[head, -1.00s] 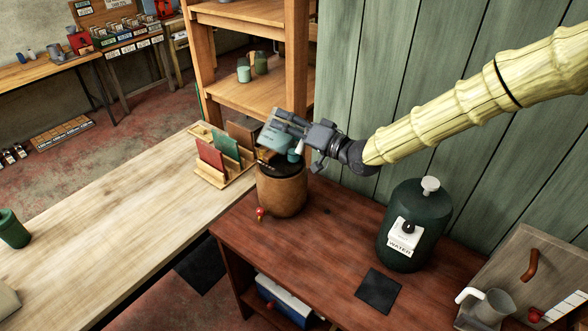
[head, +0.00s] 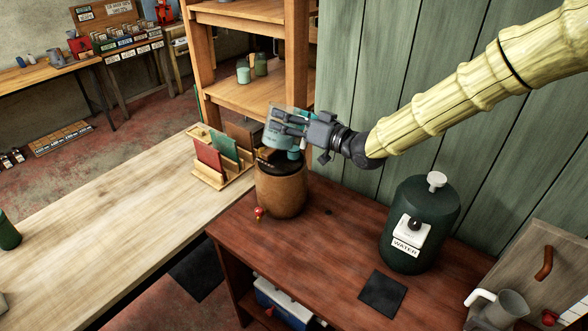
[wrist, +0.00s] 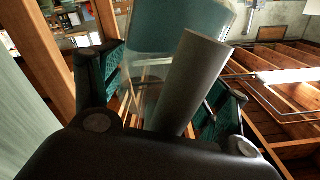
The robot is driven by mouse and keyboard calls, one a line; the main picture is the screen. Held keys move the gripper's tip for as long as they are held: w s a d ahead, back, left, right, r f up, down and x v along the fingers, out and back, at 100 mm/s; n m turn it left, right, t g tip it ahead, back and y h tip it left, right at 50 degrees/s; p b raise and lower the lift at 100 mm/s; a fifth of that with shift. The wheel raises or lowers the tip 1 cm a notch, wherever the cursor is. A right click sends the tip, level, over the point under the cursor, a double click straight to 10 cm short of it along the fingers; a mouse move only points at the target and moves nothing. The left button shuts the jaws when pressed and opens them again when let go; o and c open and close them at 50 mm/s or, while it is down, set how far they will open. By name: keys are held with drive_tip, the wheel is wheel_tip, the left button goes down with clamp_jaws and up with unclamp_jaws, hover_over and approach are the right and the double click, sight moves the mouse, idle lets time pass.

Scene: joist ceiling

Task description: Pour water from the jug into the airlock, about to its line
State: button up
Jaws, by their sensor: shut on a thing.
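My gripper (head: 290,122) is shut on the handle of a clear jug holding teal water (head: 279,136). In the wrist view the jug's grey handle (wrist: 190,85) lies between the pads, and the teal water (wrist: 178,25) shows through the clear wall. The jug is above the dark lid of the brown crock (head: 282,190). A small teal piece (head: 293,154), seemingly the airlock, shows just under the gripper at the lid. The jug and gripper partly hide it, so its line and water level cannot be seen. I cannot tell whether water is flowing.
The crock stands on a red-brown bench (head: 335,250), with a red tap at its front. A dark green water dispenser (head: 418,225) and a grey jug (head: 506,308) stand to the right. A wooden rack (head: 222,160) and shelf posts are close on the left and behind.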

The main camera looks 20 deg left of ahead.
sight(289, 109)
drive_tip(key=n+b, duration=0.2)
drive_tip(key=b, duration=0.1)
drive_tip(key=shift+w+f+n, duration=0.1)
drive_tip(key=shift+f+n, duration=0.15)
drive_tip(key=shift+n, duration=0.15)
drive_tip(key=shift+r+n+b, duration=0.15)
drive_tip(key=shift+n+b, duration=0.25)
drive_tip(key=shift+n, duration=0.1)
drive_tip(key=shift+r, duration=0.2)
drive_tip(key=shift+r+p, duration=1.25)
drive_tip(key=shift+r, duration=0.65)
